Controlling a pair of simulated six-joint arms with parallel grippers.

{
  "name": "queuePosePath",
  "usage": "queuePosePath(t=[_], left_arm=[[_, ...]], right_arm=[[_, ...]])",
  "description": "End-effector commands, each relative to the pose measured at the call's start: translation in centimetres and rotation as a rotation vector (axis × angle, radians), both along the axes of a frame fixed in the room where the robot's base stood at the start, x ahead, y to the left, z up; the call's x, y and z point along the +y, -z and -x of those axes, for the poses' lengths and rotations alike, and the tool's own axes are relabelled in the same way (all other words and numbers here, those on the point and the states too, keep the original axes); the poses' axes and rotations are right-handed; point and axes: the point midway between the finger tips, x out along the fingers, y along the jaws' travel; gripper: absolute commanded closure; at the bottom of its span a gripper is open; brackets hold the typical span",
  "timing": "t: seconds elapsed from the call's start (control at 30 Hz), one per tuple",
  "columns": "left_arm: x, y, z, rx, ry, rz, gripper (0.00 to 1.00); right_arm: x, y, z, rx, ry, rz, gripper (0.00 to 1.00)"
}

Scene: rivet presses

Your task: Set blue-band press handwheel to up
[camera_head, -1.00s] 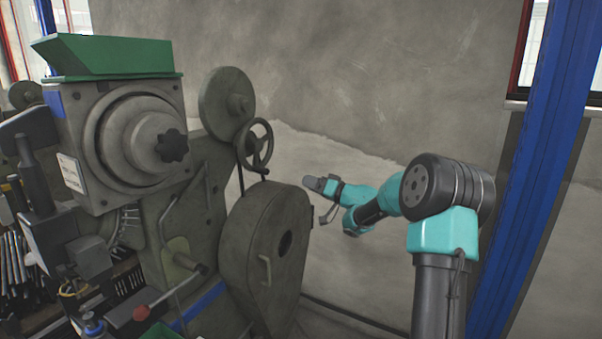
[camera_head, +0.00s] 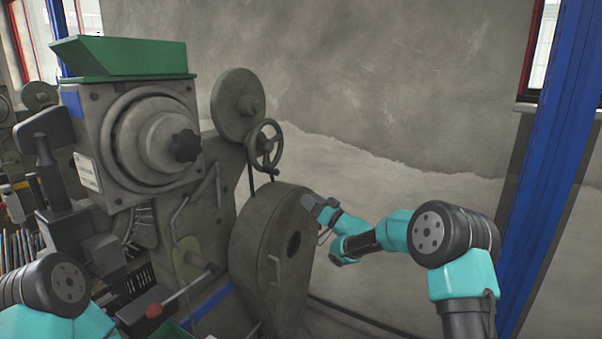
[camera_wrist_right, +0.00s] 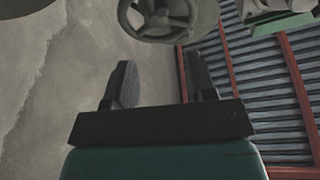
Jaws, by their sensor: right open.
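The blue-band press (camera_head: 145,130) stands at the left of the head view, with a blue band (camera_head: 212,303) low on its body. Its handwheel (camera_head: 264,146) is a dark spoked wheel on the press's right side, above the rounded guard. The handwheel also shows at the top of the right wrist view (camera_wrist_right: 168,14), partly cut off by the frame edge. My right gripper (camera_head: 310,203) is near the guard, below and to the right of the handwheel. In the wrist view its fingers (camera_wrist_right: 160,85) are apart and empty, short of the wheel. My left arm shows at lower left; its gripper is not visible.
The rounded guard (camera_head: 270,262) bulges beneath the handwheel, close to my right gripper. A red-knobbed lever (camera_head: 154,310) sticks out in front of the press. A blue post (camera_head: 550,170) stands at the right. The space before the concrete wall (camera_head: 400,90) is free.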

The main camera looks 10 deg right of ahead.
Motion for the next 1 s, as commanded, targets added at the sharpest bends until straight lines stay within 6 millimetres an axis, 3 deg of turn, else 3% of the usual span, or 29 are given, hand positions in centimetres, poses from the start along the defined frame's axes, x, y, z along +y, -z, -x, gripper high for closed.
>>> queuePosePath(t=[0.47,1.0], left_arm=[[0.0,0.0,0.0,0.000,0.000,0.000,0.31],[0.0,0.0,0.0,0.000,0.000,0.000,0.31]], right_arm=[[0.5,-0.3,-0.5,-0.002,0.000,0.000,0.49],[5.5,-3.1,-5.7,-0.002,0.000,-0.001,0.49]])
